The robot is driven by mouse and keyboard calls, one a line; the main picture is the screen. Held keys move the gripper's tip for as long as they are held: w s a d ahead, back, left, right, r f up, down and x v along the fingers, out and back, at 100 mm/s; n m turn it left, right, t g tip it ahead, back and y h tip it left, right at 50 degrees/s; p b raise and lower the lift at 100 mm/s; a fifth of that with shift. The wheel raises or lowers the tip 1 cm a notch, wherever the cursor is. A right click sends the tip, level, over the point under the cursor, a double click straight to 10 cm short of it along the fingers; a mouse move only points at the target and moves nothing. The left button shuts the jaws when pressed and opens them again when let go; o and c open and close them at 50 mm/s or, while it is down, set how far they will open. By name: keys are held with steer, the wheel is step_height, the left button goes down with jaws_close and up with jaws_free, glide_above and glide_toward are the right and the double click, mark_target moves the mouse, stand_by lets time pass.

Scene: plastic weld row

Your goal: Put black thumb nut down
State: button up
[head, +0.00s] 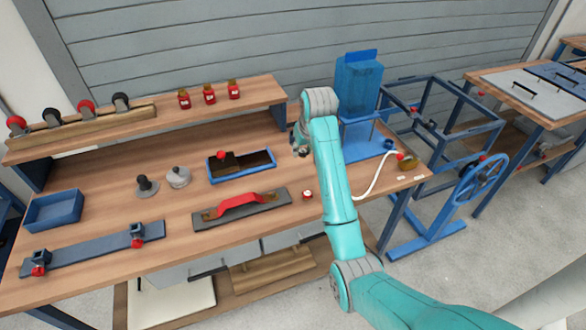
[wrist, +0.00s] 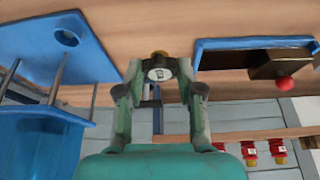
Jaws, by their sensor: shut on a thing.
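The black thumb nut (wrist: 159,72) is between the fingertips in the wrist view. It is a small dark round piece with a pale marked face and a brassy part at its top. My gripper (wrist: 157,86) is shut on it. In the head view my gripper (head: 300,143) is above the back middle of the wooden bench (head: 110,215), between the blue tray and the blue stand. The arm partly hides it there, and the nut is hard to make out. I cannot tell whether the nut touches the bench.
A blue-rimmed tray (head: 260,174) with a red knob lies left of my gripper. A blue stand (head: 357,95) is close on the right. Red jars (head: 209,94) stand on the back shelf. A red-handled tool (head: 241,203) and a small red-and-white item (head: 308,195) lie in front.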

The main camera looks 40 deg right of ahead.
mark_target(301, 174)
steer(key=shift+w+d+f, duration=0.15)
steer(key=shift+w+d, duration=0.05)
steer(key=shift+w, duration=0.05)
steer(key=shift+f, duration=4.65)
steer(key=o, duration=1.1)
steer(key=shift+f, duration=0.1)
steer(key=v, duration=1.2)
steer(key=shift+w, duration=0.1)
